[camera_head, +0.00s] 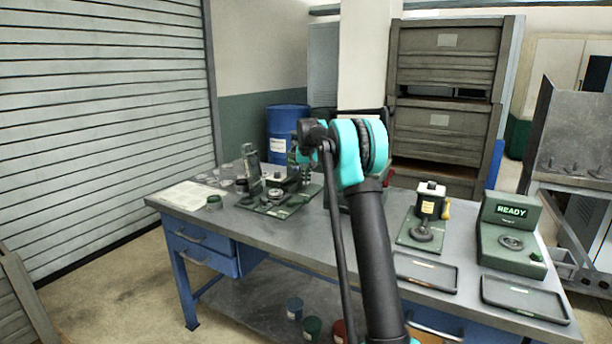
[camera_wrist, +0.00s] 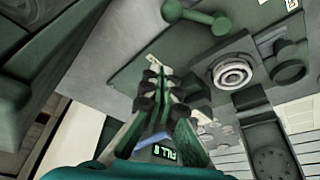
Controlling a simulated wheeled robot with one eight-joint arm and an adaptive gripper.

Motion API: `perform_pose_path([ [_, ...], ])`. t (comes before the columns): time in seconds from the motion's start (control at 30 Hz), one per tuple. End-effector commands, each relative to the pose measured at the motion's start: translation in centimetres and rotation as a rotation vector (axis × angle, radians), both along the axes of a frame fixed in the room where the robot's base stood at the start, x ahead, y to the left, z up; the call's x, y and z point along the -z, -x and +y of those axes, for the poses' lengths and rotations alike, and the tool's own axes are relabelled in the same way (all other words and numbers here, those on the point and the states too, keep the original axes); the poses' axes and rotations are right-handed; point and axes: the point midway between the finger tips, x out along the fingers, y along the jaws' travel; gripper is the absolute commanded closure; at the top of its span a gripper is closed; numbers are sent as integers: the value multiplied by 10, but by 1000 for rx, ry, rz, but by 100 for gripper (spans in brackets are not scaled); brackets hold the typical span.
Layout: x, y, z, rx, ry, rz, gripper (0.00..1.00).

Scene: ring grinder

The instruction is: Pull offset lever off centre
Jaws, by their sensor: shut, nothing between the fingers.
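In the wrist view my gripper (camera_wrist: 158,88) is shut and empty, with its dark fingertips close together over a green machine plate (camera_wrist: 125,55). A green lever with rounded ends (camera_wrist: 195,18) lies above and right of the fingertips, apart from them in the picture. I cannot tell for sure that it is the offset lever. A small pale label shows just beyond the fingertips.
In the wrist view a round ringed fixture (camera_wrist: 232,72) and a green knob (camera_wrist: 290,70) stand right of the fingers. In the head view the bench (camera_head: 165,204) carries a grinder assembly (camera_head: 275,195), a green READY unit (camera_head: 510,230), a small gauge stand (camera_head: 428,205) and dark trays (camera_head: 425,272).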

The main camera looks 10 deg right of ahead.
Motion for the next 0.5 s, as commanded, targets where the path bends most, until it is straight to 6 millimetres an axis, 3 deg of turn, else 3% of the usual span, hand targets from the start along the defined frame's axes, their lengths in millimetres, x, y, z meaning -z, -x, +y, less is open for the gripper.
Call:
perform_pose_path([
  [0.27, 46, -17, -1, 0, 0, 0, 100],
  [0.5, 49, 11, 0, 0, 0, 0, 100],
])
